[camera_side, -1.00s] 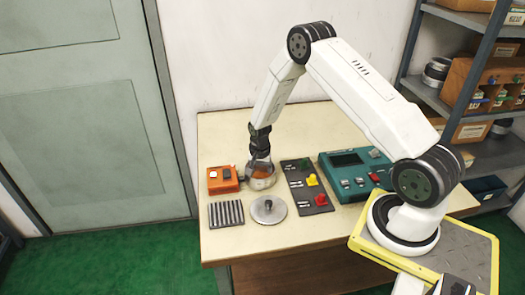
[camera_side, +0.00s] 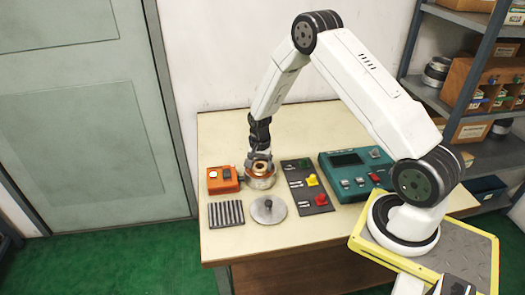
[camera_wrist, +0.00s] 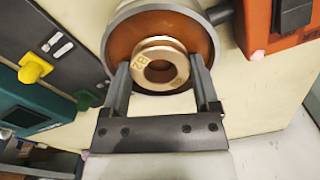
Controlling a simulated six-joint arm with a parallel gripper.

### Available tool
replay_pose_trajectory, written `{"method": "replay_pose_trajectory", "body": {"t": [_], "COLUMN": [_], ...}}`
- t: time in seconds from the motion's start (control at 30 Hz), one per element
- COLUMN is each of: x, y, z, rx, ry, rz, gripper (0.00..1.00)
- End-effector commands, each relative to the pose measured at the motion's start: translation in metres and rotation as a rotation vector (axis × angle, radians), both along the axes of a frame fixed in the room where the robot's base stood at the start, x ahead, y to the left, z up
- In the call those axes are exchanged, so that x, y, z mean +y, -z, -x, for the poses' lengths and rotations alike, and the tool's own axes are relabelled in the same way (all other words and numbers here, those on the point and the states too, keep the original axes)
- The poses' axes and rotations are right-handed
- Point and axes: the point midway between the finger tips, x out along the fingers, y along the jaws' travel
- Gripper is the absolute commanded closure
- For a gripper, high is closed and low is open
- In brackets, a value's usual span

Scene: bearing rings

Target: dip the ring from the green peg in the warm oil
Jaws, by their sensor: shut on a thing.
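My gripper (camera_wrist: 160,75) is shut on a bronze ring (camera_wrist: 147,46), with one finger on each side of it. In the wrist view the ring is over the brown oil (camera_wrist: 122,42) inside the round grey rim of the pot (camera_wrist: 110,28). In the side view the ring (camera_side: 261,167) shows at the mouth of the pot (camera_side: 261,183), below my gripper. I cannot tell whether the ring touches the oil. The green peg (camera_side: 303,163) is on the dark board, and I see no ring on it.
An orange switch box (camera_side: 223,180) stands close left of the pot. A ribbed rack (camera_side: 226,214) and a round metal lid (camera_side: 268,210) lie in front. The dark board has yellow (camera_side: 312,180) and red (camera_side: 321,199) pegs. A teal device (camera_side: 350,176) stands right.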

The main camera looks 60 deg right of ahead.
Motion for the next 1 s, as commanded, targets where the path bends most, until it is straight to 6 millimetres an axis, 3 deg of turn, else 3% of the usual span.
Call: {"method": "replay_pose_trajectory", "body": {"t": [1.0], "x": [0.000], "y": [-0.031], "z": [0.000], "rx": [0.000], "ry": [0.000], "rz": [0.000], "gripper": [0.96]}}
